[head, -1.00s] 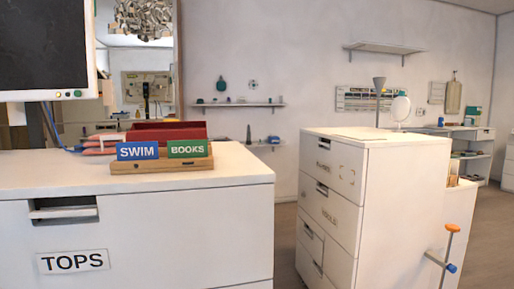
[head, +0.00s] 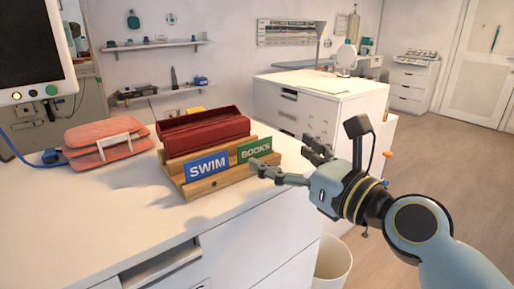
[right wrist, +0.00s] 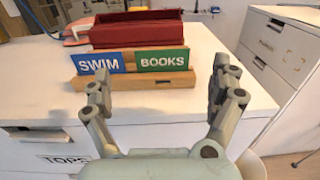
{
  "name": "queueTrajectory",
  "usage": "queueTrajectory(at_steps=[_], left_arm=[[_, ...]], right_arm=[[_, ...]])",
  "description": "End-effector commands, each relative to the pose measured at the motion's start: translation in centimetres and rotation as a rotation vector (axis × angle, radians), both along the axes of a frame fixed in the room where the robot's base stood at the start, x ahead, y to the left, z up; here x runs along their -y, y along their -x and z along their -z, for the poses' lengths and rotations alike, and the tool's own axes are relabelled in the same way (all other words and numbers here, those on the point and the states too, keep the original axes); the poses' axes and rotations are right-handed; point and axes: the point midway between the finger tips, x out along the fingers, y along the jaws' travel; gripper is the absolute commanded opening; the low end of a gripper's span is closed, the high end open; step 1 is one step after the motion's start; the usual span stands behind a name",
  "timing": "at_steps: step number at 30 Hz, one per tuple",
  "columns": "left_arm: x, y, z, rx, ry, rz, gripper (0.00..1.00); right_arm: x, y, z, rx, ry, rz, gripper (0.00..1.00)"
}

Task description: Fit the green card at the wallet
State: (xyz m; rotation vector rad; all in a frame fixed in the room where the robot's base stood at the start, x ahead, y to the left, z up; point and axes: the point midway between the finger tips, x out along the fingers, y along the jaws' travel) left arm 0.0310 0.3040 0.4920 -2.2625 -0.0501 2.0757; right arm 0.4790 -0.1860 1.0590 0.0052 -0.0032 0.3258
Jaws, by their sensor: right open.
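The green card, labelled BOOKS (head: 255,150), stands upright in a wooden holder (head: 205,188) on the chest top, to the right of the blue SWIM card (head: 207,166). The green card also shows in the right wrist view (right wrist: 162,60). The dark red wallet (head: 203,130) lies just behind the holder. My right gripper (head: 290,160) is open and empty, to the right of the green card. In the right wrist view its fingers stand apart on either side, with the cards beyond them. My left gripper is not in view.
A salmon-coloured pouch (head: 105,143) with a white handle lies left of the wallet. A monitor (head: 35,50) stands at the far left. The chest's front top (head: 120,220) is clear. A white bin (head: 331,265) stands below the right edge, and a second chest (head: 335,100) stands behind.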

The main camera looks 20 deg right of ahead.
Motion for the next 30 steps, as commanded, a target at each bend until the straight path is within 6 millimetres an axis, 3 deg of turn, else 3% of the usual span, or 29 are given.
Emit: queueTrajectory(at_steps=[3, 11, 18, 27, 30], left_arm=[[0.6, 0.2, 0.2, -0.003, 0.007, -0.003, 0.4], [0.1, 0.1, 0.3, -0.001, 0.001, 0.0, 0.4], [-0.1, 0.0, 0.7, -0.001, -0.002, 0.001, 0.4], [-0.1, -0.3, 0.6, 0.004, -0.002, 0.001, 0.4], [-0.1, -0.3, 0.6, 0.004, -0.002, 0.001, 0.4]], right_arm=[[-0.7, -2.0, 0.1, 0.001, 0.0, 0.002, 0.93], [-1.4, -4.4, 0.3, 0.0, 0.003, 0.001, 0.93], [-2.5, -7.9, 0.6, 0.0, 0.004, 0.002, 0.93], [-2.7, -8.5, 0.6, -0.001, 0.006, 0.002, 0.93], [-2.7, -8.5, 0.6, -0.001, 0.006, 0.002, 0.83]])
